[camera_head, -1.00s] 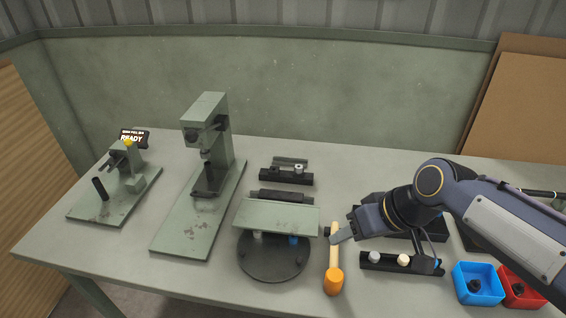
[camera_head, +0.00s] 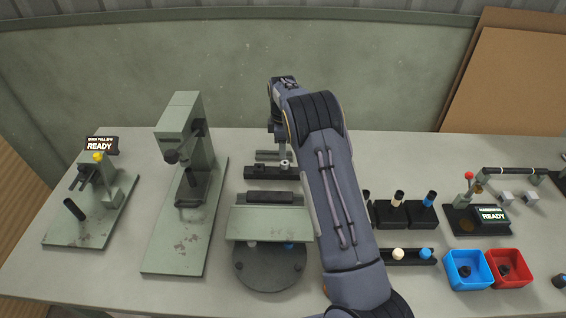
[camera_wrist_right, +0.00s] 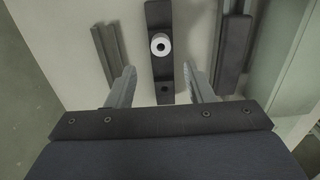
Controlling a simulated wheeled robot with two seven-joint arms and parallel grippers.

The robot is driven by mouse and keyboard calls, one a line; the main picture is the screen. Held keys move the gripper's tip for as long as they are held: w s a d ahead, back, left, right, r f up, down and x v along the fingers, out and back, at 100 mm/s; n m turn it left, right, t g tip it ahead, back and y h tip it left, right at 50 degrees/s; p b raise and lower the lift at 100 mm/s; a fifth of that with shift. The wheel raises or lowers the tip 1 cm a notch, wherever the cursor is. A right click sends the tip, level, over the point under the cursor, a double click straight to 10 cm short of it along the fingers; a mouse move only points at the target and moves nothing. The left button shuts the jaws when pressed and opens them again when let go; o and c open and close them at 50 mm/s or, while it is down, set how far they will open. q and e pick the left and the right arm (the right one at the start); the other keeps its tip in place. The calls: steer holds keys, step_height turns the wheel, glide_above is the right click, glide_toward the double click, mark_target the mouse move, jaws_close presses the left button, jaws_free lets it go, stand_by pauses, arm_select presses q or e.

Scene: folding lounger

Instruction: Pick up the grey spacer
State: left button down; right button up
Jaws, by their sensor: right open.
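A light grey ring-shaped spacer (camera_head: 284,164) stands in a black rack (camera_head: 262,173) at the back middle of the bench. In the right wrist view the spacer (camera_wrist_right: 161,44) shows from above with a dark centre hole, and an empty hole shows nearer in the rack. My right gripper (camera_head: 276,136) is above and behind this rack in the head view. In the right wrist view its open fingers (camera_wrist_right: 159,70) lie to either side of the rack, with the spacer beyond the tips, untouched. My left gripper is not in view.
A green press (camera_head: 185,150) stands left of the rack. A round turntable (camera_head: 268,270) with a green plate is in front. At right are a rack with cream and blue pieces (camera_head: 410,258), a blue bin (camera_head: 466,270) and a red bin (camera_head: 508,268). My arm hides the middle.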

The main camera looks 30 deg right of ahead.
mark_target(285, 165)
steer(key=f+b, duration=0.1)
steer(key=f, duration=0.1)
steer(key=f+b, duration=0.1)
steer(key=f, duration=0.1)
steer(key=f+b, duration=0.1)
steer(key=f, duration=0.1)
steer(key=shift+s+d+f, duration=0.2)
steer(key=shift+d+f, duration=0.1)
steer(key=shift+f, duration=0.05)
steer(key=shift+r, duration=0.1)
steer(key=c, duration=0.9)
